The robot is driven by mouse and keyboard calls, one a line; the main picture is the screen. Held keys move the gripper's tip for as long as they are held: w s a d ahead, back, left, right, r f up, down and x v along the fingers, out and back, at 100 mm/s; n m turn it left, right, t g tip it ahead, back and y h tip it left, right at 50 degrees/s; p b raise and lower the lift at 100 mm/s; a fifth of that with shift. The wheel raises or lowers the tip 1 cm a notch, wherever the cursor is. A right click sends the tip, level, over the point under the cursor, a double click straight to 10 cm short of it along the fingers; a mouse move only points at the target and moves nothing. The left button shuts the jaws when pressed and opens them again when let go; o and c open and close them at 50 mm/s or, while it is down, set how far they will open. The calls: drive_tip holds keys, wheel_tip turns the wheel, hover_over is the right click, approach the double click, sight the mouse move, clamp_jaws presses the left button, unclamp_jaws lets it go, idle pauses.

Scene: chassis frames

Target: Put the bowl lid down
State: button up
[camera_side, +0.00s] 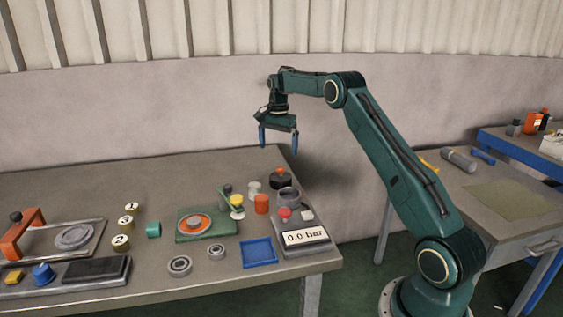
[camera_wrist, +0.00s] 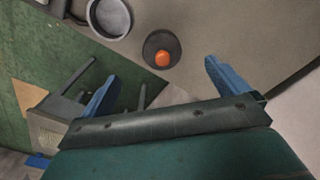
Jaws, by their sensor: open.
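The bowl lid is a dark round disc with an orange knob (camera_side: 281,178). It lies on the table near the back right corner, knob up, and also shows in the wrist view (camera_wrist: 162,57). The grey round bowl (camera_side: 288,194) stands beside it, apart from it, on the unit with the gauge; in the wrist view the open bowl (camera_wrist: 109,16) looks empty. My gripper (camera_side: 279,146) is open and empty, well above the lid. In the wrist view the lid appears between and just beyond the blue fingertips (camera_wrist: 160,70).
The gauge unit reading "0.0 bar" (camera_side: 305,237) fills the right table edge. White pieces, an orange cylinder (camera_side: 262,204) and a green plate (camera_side: 190,232) with a yellow-topped lever stand left of the lid. A blue tray (camera_side: 259,252) lies in front. The table's back left is clear.

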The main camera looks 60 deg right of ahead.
drive_tip(key=s+a+r+n+t, duration=0.1)
drive_tip(key=s+a+r+n, duration=0.4)
drive_tip(key=a+r, duration=0.45)
drive_tip(key=s+a+r+n+t, duration=0.1)
drive_tip(key=s+a+r+n, duration=0.2)
drive_tip(key=s+a+r, duration=0.6)
drive_tip(key=s+a+f+n+t, duration=0.1)
drive_tip(key=s+a+f+n, duration=0.2)
drive_tip(key=s+a, duration=0.4)
drive_tip(key=s+a+f+n+t, duration=0.2)
drive_tip(key=s+a+n, duration=0.4)
drive_tip(key=s, duration=0.8)
drive_tip(key=shift+a+f+n, duration=0.3)
drive_tip(key=shift+a+f, duration=0.15)
drive_tip(key=shift+a, duration=0.15)
